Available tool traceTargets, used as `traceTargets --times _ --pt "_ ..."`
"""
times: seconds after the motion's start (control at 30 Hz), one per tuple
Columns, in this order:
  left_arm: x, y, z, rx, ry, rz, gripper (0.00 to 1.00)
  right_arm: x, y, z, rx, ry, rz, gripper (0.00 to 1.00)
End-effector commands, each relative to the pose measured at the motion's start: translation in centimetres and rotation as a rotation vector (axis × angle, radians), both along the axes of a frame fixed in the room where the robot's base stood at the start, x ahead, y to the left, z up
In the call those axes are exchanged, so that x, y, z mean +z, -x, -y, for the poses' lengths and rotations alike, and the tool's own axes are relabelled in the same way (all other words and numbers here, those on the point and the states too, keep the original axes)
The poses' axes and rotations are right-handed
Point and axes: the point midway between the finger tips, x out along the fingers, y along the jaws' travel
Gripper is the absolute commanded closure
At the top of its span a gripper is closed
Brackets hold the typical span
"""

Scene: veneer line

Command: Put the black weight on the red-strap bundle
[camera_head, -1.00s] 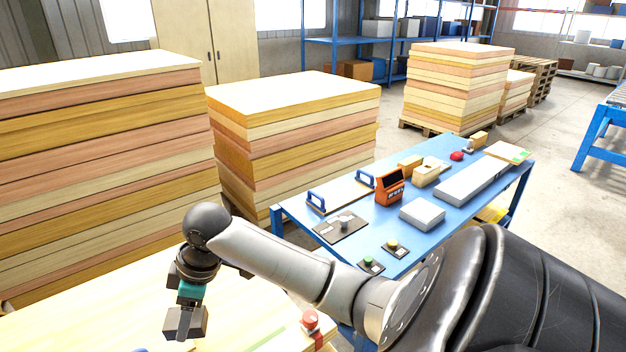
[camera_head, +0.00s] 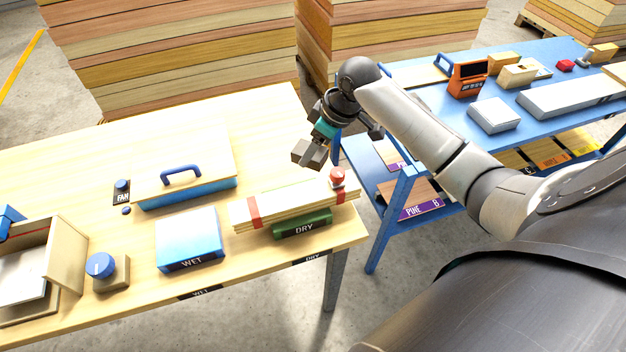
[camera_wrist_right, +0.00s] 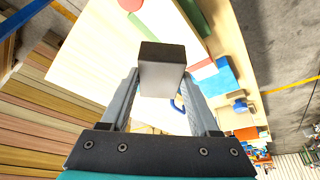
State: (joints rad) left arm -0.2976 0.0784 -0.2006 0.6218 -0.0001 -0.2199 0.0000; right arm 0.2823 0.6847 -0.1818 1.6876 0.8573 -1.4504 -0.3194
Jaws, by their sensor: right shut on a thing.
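My right gripper (camera_head: 319,143) is shut on the black weight (camera_head: 306,154), a dark grey block, and holds it in the air behind the bundle. In the right wrist view the weight (camera_wrist_right: 162,72) sits between the two fingers. The red-strap bundle (camera_head: 285,206) is a stack of pale thin boards with two red straps. It lies on the front right part of the wooden table, at the green block marked DRY (camera_head: 302,224). A red knob (camera_head: 337,176) stands at its right end. My left gripper is not in view.
Left of the bundle are a blue block marked WET (camera_head: 188,240), a blue-handled lidded box (camera_head: 185,172) and a blue dial (camera_head: 100,265). A blue bench (camera_head: 470,140) with tools stands to the right. Tall veneer stacks (camera_head: 180,50) stand behind the table.

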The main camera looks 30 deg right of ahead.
Motion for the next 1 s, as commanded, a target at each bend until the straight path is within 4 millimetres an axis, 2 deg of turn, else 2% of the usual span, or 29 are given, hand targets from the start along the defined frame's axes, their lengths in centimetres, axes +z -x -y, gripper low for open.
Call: traceTargets --times 0.1,0.3,0.53,0.8,1.0 --pt "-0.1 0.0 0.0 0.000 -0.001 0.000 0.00 -2.8 -0.1 0.0 -0.002 -0.003 0.003 1.00" --pt "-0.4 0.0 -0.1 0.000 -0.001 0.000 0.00 -6.2 -0.1 0.0 -0.001 -0.002 0.006 1.00" --pt "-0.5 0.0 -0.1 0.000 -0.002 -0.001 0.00 -7.7 -0.2 0.0 0.000 0.000 0.007 1.00" --pt "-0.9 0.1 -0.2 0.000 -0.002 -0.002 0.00 -11.1 -0.2 0.0 -0.001 -0.001 0.007 1.00" --pt "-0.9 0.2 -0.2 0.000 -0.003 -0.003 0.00 -11.4 -0.2 0.0 0.001 0.001 0.010 1.00"
